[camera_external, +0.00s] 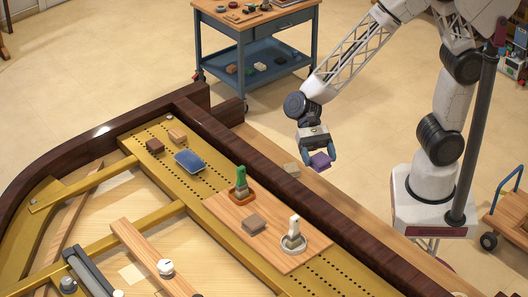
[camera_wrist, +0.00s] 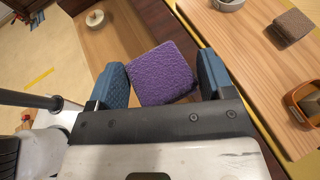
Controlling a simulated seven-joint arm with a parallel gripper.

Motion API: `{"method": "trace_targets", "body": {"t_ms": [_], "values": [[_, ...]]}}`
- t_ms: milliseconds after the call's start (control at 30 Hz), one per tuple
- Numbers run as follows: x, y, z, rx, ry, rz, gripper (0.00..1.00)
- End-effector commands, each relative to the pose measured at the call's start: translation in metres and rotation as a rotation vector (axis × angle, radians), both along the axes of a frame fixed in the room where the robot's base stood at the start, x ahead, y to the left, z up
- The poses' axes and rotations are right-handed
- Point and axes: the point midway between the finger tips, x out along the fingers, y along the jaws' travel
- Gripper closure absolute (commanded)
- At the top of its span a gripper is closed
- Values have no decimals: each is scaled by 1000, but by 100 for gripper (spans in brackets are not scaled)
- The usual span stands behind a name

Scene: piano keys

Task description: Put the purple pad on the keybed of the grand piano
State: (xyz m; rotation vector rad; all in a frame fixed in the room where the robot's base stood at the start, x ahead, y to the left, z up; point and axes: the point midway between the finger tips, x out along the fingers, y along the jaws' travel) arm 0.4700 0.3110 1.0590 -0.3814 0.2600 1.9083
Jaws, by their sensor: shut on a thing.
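The purple pad (camera_external: 320,161) is a square, textured block held between the blue fingers of my gripper (camera_external: 317,154). In the wrist view the pad (camera_wrist: 162,73) sits between both fingertips (camera_wrist: 161,80), its top face showing. My gripper is shut on the pad, in the air near the piano's dark rim. A light-brown wooden ledge (camera_external: 345,199), which looks like the keybed, runs along the outside of that rim. In the wrist view the ledge (camera_wrist: 115,35) shows behind and left of the pad. I cannot tell the exact height of the pad above it.
A small beige piece (camera_external: 291,169) rests near the ledge. Inside the dark rim (camera_external: 300,195), a wooden board (camera_external: 225,214) carries a green-handled tool (camera_external: 241,180), a brown block (camera_external: 254,224) and a white-topped piece (camera_external: 294,232).

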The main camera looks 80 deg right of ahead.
Motion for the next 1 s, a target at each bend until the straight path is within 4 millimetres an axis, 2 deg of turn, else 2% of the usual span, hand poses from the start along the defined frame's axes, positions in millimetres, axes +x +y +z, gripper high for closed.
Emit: {"method": "trace_targets", "body": {"t_ms": [500, 1000], "values": [[38, -82, 0, 1, -3, -93, 48], [60, -169, 0, 0, -5, -183, 48]]}}
